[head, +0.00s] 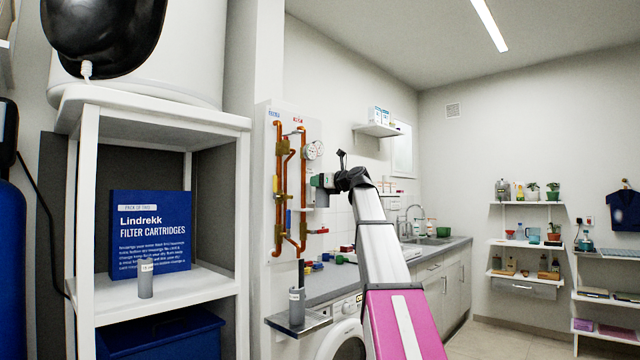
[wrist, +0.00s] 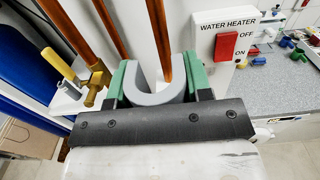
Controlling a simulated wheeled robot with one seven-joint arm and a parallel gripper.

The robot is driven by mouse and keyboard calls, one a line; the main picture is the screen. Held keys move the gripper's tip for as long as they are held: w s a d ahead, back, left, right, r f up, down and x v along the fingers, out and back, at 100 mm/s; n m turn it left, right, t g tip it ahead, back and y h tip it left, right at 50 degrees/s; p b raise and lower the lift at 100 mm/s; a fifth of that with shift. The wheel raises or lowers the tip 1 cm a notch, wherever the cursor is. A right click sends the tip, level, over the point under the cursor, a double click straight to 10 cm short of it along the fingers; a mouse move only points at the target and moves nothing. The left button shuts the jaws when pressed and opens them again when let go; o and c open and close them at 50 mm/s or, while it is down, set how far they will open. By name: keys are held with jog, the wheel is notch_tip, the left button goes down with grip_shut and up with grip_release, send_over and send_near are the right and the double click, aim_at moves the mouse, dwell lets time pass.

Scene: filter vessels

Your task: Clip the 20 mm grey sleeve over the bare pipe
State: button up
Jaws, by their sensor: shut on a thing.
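My gripper (wrist: 160,85) has green fingers and is shut on a grey U-shaped sleeve (wrist: 134,88). The sleeve's open side points away from my wrist. A copper pipe (wrist: 163,40) runs down into the U between its two arms. I cannot tell whether the sleeve is seated on the pipe. In the head view my gripper (head: 320,181) is beside the right copper pipe (head: 303,200) on the wall board, and the held sleeve is too small to make out. No size mark shows on the held sleeve.
A grey sleeve (head: 146,279) stands on the white shelf at left, another (head: 297,306) on a small wall ledge. A yellow valve (wrist: 93,88) is left of my gripper. A white water heater switch box (wrist: 222,50) is close at right.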

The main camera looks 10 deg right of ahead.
aim_at(302, 183)
jog(key=shift+x, duration=2.85)
jog(key=shift+x, duration=2)
dwell(0.7)
